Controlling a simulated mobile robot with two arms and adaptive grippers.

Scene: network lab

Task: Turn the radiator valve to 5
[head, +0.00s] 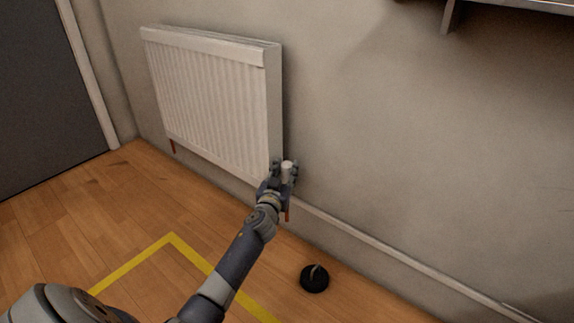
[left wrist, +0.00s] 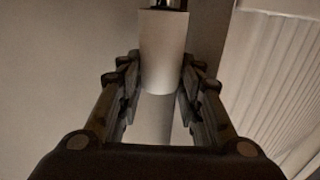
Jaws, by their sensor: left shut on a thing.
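The white ribbed radiator (head: 210,95) hangs on the wall in the head view. Its valve knob (head: 287,167), a white cylinder, sits at the radiator's lower right corner. My left gripper (head: 284,172) is at that corner, shut on the valve knob. In the left wrist view the knob (left wrist: 163,50) stands between the two fingers of my left gripper (left wrist: 160,88), which press on its sides. No numbers on the knob can be made out. The radiator (left wrist: 287,80) fills the right side of the left wrist view. My right gripper is not in view.
A round black object (head: 314,279) stands on the wooden floor right of my left arm. Yellow tape (head: 205,262) marks the floor. A white skirting pipe or board (head: 400,266) runs along the wall. A dark door (head: 45,90) is at the left, a shelf (head: 520,4) at the upper right.

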